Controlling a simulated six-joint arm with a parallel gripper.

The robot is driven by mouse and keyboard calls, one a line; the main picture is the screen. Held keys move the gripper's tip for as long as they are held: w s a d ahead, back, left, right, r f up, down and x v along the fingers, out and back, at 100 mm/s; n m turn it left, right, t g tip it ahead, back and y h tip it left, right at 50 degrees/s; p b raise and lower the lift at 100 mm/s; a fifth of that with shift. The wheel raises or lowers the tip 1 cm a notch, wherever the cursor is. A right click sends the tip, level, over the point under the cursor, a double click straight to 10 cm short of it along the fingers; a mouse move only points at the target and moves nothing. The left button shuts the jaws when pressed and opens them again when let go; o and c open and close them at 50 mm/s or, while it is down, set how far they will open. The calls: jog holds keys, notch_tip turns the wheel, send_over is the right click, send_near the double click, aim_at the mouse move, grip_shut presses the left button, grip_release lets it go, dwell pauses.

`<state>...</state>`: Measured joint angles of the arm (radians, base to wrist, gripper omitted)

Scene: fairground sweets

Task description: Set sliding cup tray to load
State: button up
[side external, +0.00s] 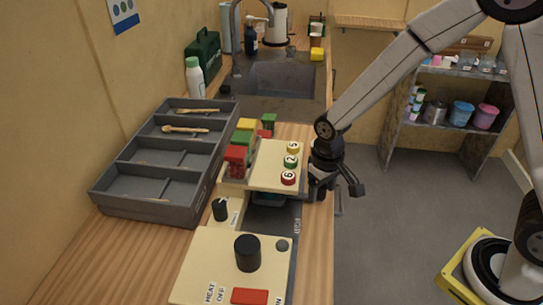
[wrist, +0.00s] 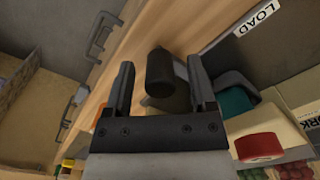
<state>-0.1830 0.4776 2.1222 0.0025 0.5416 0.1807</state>
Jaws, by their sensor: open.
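The sliding cup tray is mostly hidden under the cream deck of the machine (side external: 275,160). Its dark channel (side external: 268,221) shows in front of that deck, with a LOAD label (side external: 297,226) beside it. In the wrist view the LOAD label (wrist: 258,30) is at the top right and a partly cut WORK label (wrist: 310,126) at the right edge. A teal part (wrist: 235,103) sits close to the WORK label. My gripper (side external: 337,188) is open at the machine's right side. In the wrist view a black cylindrical handle (wrist: 160,73) stands between my open fingers (wrist: 160,85), with gaps visible.
A black knob (side external: 247,252) and red switch (side external: 249,296) are in front. A grey divided tray (side external: 150,205) stands left. Cupboard handles (wrist: 75,105) show below the counter edge.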

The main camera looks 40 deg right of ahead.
grip_shut()
dwell(1.3)
